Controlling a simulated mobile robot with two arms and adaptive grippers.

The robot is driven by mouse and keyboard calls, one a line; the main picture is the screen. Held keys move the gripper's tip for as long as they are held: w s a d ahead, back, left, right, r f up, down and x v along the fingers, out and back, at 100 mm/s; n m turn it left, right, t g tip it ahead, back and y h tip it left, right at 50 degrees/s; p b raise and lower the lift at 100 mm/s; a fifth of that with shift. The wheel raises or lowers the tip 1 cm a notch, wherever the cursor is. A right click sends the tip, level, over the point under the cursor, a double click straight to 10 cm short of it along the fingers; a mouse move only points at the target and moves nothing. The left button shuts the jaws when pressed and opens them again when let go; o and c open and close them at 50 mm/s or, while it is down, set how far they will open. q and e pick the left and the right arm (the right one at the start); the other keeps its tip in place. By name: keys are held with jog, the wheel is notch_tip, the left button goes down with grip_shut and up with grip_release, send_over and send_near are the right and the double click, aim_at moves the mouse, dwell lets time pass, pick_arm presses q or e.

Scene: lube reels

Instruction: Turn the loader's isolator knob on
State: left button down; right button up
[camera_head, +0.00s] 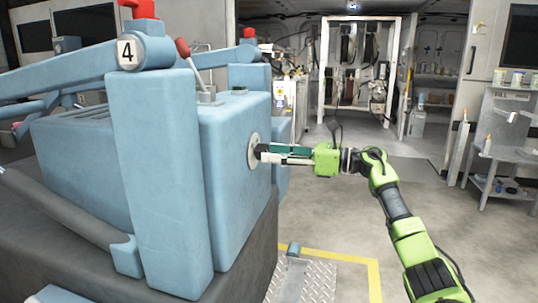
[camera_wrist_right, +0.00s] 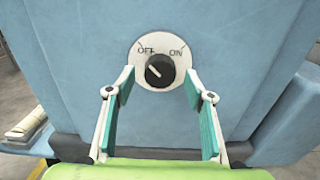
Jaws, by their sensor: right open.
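The loader (camera_head: 235,160) is a large pale blue machine at the left of the head view. Its isolator knob (camera_wrist_right: 159,70) is black on a round white plate (camera_wrist_right: 140,54) marked OFF and ON. The knob's white pointer line slants to the upper left, toward OFF. In the head view the plate (camera_head: 253,150) shows edge-on and the knob is hidden. My right gripper (camera_head: 262,152) is at the plate. In the wrist view its open green-padded fingers (camera_wrist_right: 160,82) stand either side of the knob; I cannot tell whether they touch it. My left gripper is not in view.
A red-handled lever (camera_head: 183,48) and a post marked 4 (camera_head: 150,110) rise from the loader. A metal tread step (camera_head: 305,278) lies below, beside a yellow floor line. Shelving (camera_head: 500,150) stands at the right; the floor between is clear.

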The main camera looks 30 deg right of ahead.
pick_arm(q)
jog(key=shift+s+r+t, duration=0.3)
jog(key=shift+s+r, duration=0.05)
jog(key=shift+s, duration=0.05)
pick_arm(e)
jog(key=shift+x, duration=1.05)
jog(key=c, duration=1.1)
jog(key=shift+c, duration=0.2)
